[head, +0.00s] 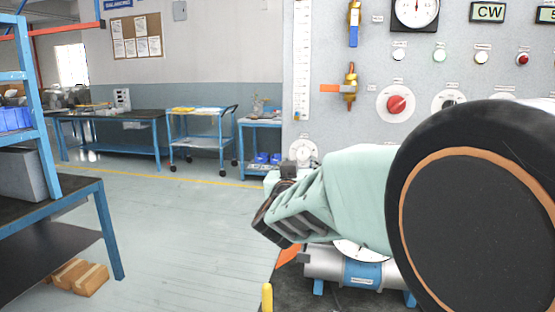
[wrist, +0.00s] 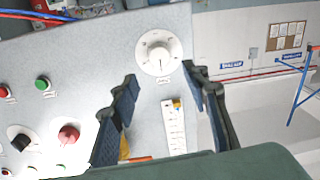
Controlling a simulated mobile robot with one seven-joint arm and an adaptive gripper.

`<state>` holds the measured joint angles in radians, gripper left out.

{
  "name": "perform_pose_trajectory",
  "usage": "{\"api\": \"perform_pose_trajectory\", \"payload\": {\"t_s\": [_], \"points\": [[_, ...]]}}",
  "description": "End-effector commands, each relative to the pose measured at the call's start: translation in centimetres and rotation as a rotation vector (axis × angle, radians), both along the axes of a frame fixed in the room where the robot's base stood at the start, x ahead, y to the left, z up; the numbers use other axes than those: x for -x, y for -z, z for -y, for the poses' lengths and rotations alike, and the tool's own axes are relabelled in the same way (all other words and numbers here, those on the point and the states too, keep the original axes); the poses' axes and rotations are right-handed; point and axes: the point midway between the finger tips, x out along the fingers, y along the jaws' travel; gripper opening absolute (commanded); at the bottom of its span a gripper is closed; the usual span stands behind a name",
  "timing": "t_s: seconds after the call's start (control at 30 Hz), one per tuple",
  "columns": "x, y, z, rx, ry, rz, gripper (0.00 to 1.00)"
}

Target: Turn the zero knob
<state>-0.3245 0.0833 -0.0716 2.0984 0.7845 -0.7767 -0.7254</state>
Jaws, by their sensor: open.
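A round white dial (wrist: 158,53) with a pale knob at its centre sits on the grey panel in the wrist view. It looks like the zero knob, but its small label is too blurred to read. In the head view the dial (head: 303,150) shows below the long white scale, partly covered by my gripper. My gripper (wrist: 160,78) is open in the wrist view, with its two dark fingers apart and nothing between them. The dial lies just beyond the fingertips, between their lines. I see no contact with the knob.
The white scale strip (wrist: 174,128) runs from near the dial. A red knob (head: 396,104), a pressure gauge (head: 415,12) and brass valves (head: 351,82) share the panel. A blue-banded cylinder (head: 362,272) sits on the bench below my arm. Open floor (head: 185,240) lies left.

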Motion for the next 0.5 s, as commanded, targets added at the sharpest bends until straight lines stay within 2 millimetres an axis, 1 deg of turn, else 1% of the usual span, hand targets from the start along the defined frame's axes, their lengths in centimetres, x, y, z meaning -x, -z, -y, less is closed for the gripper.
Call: {"api": "perform_pose_trajectory", "payload": {"t_s": [0.03,0.2,0.33,0.5], "points": [[-1.1,0.2,0.4,0.000,0.003,-0.001,0.42],[-4.2,0.1,1.2,0.000,0.002,0.000,0.42],[-6.0,0.1,1.7,-0.002,0.002,0.001,0.42],[-7.4,0.0,2.1,-0.002,0.000,0.001,0.42]]}}
